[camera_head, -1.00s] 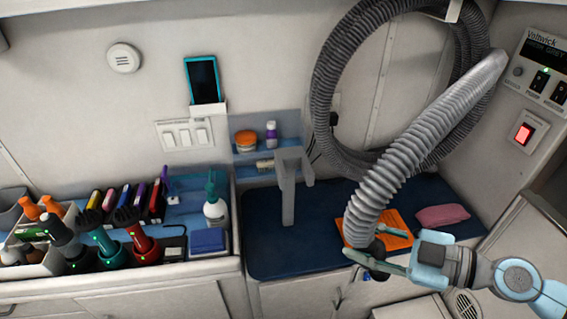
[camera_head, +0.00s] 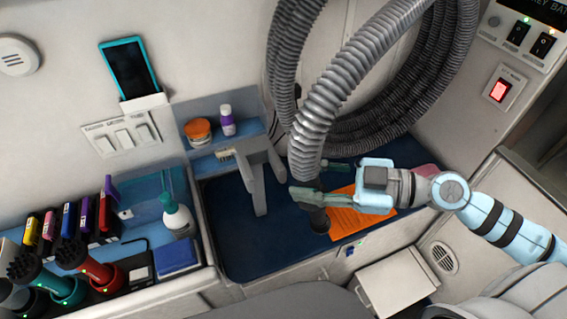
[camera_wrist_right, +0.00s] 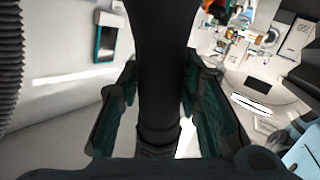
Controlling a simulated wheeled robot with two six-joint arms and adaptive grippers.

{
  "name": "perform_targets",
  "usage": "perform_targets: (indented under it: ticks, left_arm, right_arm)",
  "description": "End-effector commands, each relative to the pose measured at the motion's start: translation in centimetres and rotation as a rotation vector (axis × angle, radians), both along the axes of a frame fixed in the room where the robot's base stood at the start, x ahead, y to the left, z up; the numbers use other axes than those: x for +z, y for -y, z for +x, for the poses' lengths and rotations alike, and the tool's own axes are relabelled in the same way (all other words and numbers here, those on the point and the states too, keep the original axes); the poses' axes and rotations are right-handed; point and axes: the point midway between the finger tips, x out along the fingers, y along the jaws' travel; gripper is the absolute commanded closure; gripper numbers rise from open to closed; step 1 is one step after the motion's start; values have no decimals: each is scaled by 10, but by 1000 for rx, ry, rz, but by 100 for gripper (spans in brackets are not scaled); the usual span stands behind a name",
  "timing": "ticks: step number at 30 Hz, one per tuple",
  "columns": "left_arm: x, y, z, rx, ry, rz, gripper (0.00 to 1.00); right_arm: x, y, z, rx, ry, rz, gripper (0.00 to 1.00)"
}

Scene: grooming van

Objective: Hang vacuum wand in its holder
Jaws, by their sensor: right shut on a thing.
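The dark vacuum wand (camera_head: 319,219) is upright in my right gripper (camera_head: 308,193), above the blue counter mat. Its ribbed grey hose (camera_head: 335,92) rises from its top. In the right wrist view the black wand (camera_wrist_right: 160,70) runs between my two green-padded fingers (camera_wrist_right: 158,115), which are shut on it. A grey upright bracket (camera_head: 260,190) with arms at its top stands to the left of the wand, apart from it; it may be the holder, but I cannot tell for certain. My left gripper is not in view.
An orange sheet (camera_head: 360,218) lies on the blue mat (camera_head: 232,235) beside the wand. A small shelf (camera_head: 200,165) holds an orange jar (camera_head: 198,132) and a purple bottle (camera_head: 227,120). A spray bottle (camera_head: 177,215) and red clipper (camera_head: 92,266) stand at left. Hose coils (camera_head: 445,60) hang behind.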

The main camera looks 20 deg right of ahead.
Motion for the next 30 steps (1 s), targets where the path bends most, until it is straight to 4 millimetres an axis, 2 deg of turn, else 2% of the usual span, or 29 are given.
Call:
perform_targets:
  ticks: [1,3,10,17,30]
  left_arm:
    - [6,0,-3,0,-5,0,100]
    - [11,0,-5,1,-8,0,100]
    - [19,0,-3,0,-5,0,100]
    - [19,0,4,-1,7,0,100]
    - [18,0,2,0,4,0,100]
  right_arm:
    - [13,-7,-1,15,-18,47,100]
    - [25,-18,-5,45,-58,108,100]
    - [51,-45,-14,133,-154,231,100]
    - [52,-49,-8,149,-171,249,100]
    - [43,-52,39,148,-170,249,100]
